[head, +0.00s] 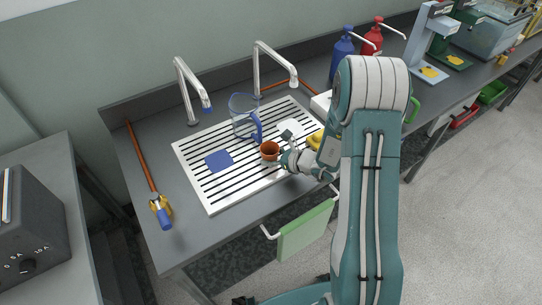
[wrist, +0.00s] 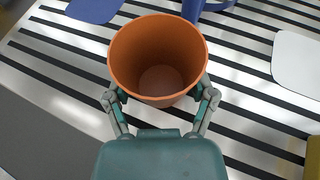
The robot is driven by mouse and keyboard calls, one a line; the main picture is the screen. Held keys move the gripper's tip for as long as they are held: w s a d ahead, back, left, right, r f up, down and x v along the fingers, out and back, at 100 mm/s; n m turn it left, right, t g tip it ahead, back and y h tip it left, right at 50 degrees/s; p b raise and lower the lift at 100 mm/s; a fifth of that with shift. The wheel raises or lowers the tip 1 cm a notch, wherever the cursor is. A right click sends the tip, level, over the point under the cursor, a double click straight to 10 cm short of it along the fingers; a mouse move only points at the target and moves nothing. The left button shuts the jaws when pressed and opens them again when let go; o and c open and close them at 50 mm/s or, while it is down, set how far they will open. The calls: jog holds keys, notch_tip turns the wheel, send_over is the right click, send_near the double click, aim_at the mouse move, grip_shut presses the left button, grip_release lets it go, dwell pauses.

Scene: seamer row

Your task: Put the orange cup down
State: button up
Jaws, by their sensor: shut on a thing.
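The orange cup (head: 269,150) is over the slotted white drain grid (head: 215,198) in the head view, near the grid's front edge. In the wrist view the cup (wrist: 157,55) is upright and looks empty inside. My gripper (head: 283,158) is shut on the cup, and the wrist view shows its fingers (wrist: 160,98) on both sides of the cup wall. I cannot tell whether the cup's base touches the grid.
A clear jug with a blue handle (head: 244,118) stands behind the cup. A blue flat piece (head: 219,161) lies left and a white piece (head: 290,128) lies behind right. A yellow thing (head: 316,139) is right of my gripper. Two taps (head: 190,90) rise behind. The grid's front left is clear.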

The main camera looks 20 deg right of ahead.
jog(key=o, duration=1.1)
jog(key=shift+d+f, duration=0.1)
jog(key=shift+d, duration=0.1)
jog(key=shift+c, duration=0.2)
jog(key=shift+d, duration=0.1)
jog(key=shift+s+r, duration=0.2)
jog(key=shift+r, duration=0.05)
jog(key=v, duration=1.1)
jog(key=shift+s+d, duration=0.1)
jog(key=shift+d, duration=0.05)
jog(key=s+a+r+n+g+h, duration=0.1)
jog(key=s+a+r+n+g, duration=0.6)
jog(key=s+a+r+n, duration=0.55)
jog(key=s+d+r+n+t+h, duration=0.2)
jog(key=s+d+r+n+h, duration=0.3)
jog(key=n, duration=1)
notch_tip(320, 180, up, 5)
jog(key=s+h, duration=0.2)
jog(key=h, duration=0.1)
jog(key=shift+s+t, duration=0.3)
